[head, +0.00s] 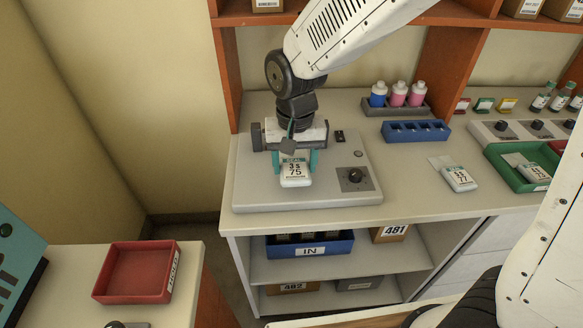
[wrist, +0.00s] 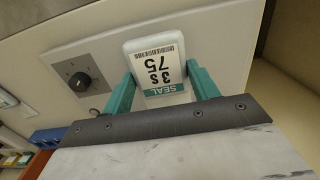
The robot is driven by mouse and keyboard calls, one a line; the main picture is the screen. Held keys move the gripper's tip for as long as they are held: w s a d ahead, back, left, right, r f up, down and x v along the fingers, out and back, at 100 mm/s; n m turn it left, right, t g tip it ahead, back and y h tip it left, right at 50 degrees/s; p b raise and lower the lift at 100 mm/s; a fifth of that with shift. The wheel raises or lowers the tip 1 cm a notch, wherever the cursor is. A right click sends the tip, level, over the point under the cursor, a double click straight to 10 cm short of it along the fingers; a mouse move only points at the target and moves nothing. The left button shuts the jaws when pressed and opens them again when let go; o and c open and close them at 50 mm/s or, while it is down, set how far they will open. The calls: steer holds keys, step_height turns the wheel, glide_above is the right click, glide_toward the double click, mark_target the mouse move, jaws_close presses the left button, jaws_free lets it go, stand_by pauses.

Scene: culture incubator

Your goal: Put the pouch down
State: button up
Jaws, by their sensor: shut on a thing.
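The wrist view shows the same pouch (wrist: 156,68) between the two fingers (wrist: 160,92), one on each side. The pouch is over the front middle of a grey sealer device (head: 260,186) with a black knob at its right. I cannot tell whether the pouch touches the device's surface.
To the right on the counter lie another pouch (head: 458,178) and a green tray (head: 510,176) holding one more. A blue rack (head: 415,131) and several bottles (head: 397,94) stand behind. A red tray (head: 135,272) sits on the left table. A blue "IN" bin (head: 340,246) is on the shelf below.

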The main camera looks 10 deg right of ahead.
mark_target(294, 165)
steer(key=shift+w+f, duration=0.15)
steer(key=shift+f, duration=1.6)
steer(key=shift+f, duration=0.15)
steer(key=o, duration=1)
steer(key=shift+c, duration=0.2)
step_height(294, 165, up, 12)
steer(key=shift+r, duration=0.2)
steer(key=s+d+r, duration=0.3)
steer(key=s+d, duration=0.1)
steer(key=d, duration=0.3)
steer(key=s+d+r, duration=0.3)
steer(key=s+d, duration=0.1)
steer(key=d, duration=0.2)
steer(key=s+d+t, duration=0.1)
steer(key=s+d, duration=0.6)
steer(key=s, duration=0.4)
steer(key=shift+s+d+f, duration=0.3)
steer(key=shift+s+f, duration=0.1)
